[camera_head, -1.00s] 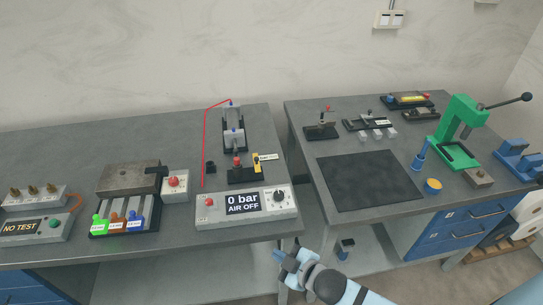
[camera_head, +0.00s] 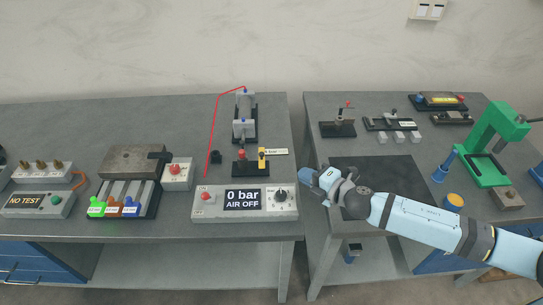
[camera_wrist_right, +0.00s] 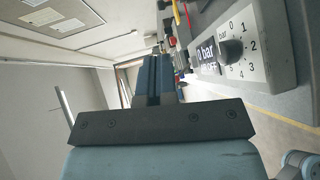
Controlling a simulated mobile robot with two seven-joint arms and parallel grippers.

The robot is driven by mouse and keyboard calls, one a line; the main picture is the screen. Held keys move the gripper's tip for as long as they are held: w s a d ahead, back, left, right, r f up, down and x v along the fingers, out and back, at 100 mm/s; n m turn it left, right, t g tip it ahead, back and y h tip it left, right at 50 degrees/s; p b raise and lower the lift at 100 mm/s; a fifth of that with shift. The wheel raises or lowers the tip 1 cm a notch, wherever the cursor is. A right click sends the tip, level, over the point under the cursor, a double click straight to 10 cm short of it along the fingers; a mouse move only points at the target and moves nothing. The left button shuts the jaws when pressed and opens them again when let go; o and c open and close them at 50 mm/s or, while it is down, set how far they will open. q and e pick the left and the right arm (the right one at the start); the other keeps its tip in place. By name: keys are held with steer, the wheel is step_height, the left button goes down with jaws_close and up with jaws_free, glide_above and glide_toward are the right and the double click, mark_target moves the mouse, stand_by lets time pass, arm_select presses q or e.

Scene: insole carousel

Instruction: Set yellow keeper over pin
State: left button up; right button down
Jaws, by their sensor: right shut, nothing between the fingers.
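The yellow keeper (camera_head: 262,157) stands upright at the right end of a small black block (camera_head: 247,168) on the left bench, beside a white label. A red knob (camera_head: 241,154) sits on the block's left part. I cannot make out a separate pin at this size. My right gripper (camera_head: 306,176) is shut and empty, to the right of the keeper and apart from it, near the gap between the benches. Its closed fingers also show in the right wrist view (camera_wrist_right: 154,78). My left gripper is not in view.
The air panel (camera_head: 243,202), reading 0 bar AIR OFF, stands in front of the block. Its dial (camera_wrist_right: 231,50) is close in the right wrist view. A grey cylinder fixture (camera_head: 243,128) stands behind the block. A black mat (camera_head: 405,172) lies on the right bench, partly behind my arm.

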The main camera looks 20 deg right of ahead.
steer(key=p, duration=0.3)
glide_toward(263, 155)
steer(key=x, duration=0.7)
steer(key=shift+w+f, duration=0.15)
steer(key=shift+w, duration=0.1)
